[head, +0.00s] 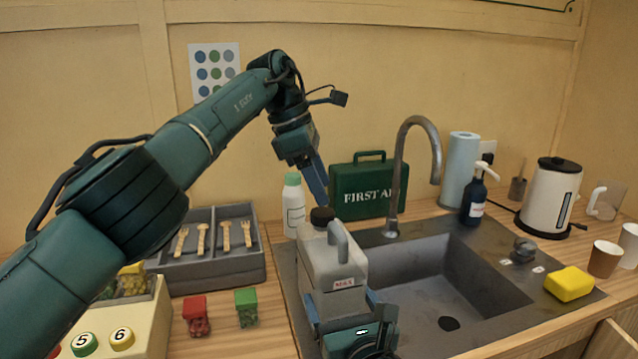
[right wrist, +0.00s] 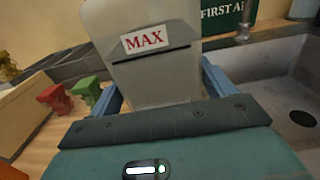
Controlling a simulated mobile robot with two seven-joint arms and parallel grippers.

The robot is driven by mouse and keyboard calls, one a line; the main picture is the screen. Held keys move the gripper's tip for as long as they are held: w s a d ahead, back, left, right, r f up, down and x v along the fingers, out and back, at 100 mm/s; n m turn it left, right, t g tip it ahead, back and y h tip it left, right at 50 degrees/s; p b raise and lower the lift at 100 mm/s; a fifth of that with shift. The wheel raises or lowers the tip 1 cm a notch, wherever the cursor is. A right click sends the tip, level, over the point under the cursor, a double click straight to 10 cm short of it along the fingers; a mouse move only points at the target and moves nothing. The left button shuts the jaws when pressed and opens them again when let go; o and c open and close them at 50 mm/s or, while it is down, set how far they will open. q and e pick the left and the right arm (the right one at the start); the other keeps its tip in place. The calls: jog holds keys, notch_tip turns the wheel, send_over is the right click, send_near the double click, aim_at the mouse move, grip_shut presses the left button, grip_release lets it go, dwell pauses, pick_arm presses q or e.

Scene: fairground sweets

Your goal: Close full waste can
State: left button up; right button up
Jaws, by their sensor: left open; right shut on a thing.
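The waste can (head: 333,268) is a pale grey canister with a handle and a red MAX label. It stands upright at the sink's left edge in the head view and fills the middle of the right wrist view (right wrist: 150,80). A black cap (head: 322,214) shows at its top; I cannot tell whether it is fastened. My left gripper (head: 319,192) points down just above the cap, open; whether it touches the cap is unclear. My right gripper (head: 345,318) is shut on the can's lower body, its blue fingers on both sides in the right wrist view (right wrist: 163,92).
The sink basin (head: 440,290) is right of the can, with a curved faucet (head: 410,150) behind. A white bottle (head: 293,208) and green first aid case (head: 350,190) stand behind. A fork tray (head: 215,265) and red (head: 196,314) and green (head: 246,308) figures are left.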

pick_arm(q)
jog(key=o, duration=0.5)
pick_arm(e)
jog(key=shift+f, duration=0.1)
jog(key=o, duration=1.8)
pick_arm(q)
jog(key=shift+f+b, duration=0.4)
jog(key=shift+f, duration=0.05)
pick_arm(e)
jog(key=v, duration=1.2)
jog(key=shift+s+d, duration=0.2)
jog(key=shift+s, duration=0.35)
